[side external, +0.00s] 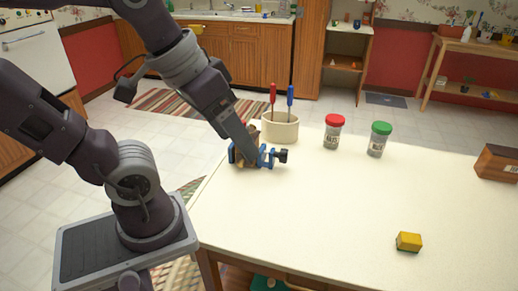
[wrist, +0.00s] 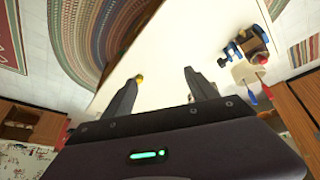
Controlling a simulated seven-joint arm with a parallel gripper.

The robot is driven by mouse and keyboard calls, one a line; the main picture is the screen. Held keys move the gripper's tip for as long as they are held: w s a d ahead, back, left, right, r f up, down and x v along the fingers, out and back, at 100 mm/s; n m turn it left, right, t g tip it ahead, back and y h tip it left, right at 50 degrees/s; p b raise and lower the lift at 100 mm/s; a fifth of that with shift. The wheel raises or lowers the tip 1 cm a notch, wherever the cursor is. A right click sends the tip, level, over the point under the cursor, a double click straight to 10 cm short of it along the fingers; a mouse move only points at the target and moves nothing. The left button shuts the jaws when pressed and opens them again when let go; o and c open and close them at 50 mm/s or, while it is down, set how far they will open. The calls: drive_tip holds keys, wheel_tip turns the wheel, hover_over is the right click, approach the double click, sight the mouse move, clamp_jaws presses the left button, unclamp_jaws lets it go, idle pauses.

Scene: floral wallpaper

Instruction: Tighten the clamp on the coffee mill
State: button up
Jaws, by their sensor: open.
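The blue clamp (side external: 268,157) with a dark knob is at the table's far left edge in the side view. The brown coffee mill (side external: 252,158) is beside it, partly hidden behind my gripper. In the wrist view the clamp (wrist: 232,48) and the mill (wrist: 257,40) lie to the right of my right finger, apart from it. My gripper (wrist: 162,76) is open, with nothing visible between its fingers. In the side view my gripper (side external: 243,143) overlaps the mill and clamp; its fingertips are hard to make out, and contact cannot be told.
A cream pot (side external: 281,128) with a red and a blue screwdriver stands behind the clamp. A red-lidded jar (side external: 334,132) and a green-lidded jar (side external: 378,140) stand to its right. A yellow block (side external: 409,241) and a brown box (side external: 497,162) are farther off. The table's middle is clear.

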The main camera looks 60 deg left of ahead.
drive_tip(key=w+a+n+g, duration=0.2)
drive_tip(key=w+a+n, duration=0.1)
drive_tip(key=w+n, duration=0.55)
drive_tip(key=n+g+y, duration=0.5)
drive_tip(key=n, duration=1.2)
hover_over(287, 152)
drive_tip(key=d, duration=0.2)
wheel_tip(287, 152, down, 27)
drive_tip(key=x, duration=0.4)
drive_tip(key=w+x, duration=0.1)
drive_tip(key=x, duration=0.1)
drive_tip(key=shift+s+f, duration=0.1)
drive_tip(key=shift+f, duration=0.2)
drive_tip(key=c, duration=1.4)
drive_tip(key=shift+o, duration=0.2)
drive_tip(key=shift+w+a+g+h, duration=0.35)
drive_tip(key=shift+g+h, duration=0.35)
drive_tip(key=shift+h, duration=0.1)
drive_tip(key=shift+s+g, duration=0.1)
drive_tip(key=shift+g, duration=0.2)
drive_tip(key=shift+d, duration=0.1)
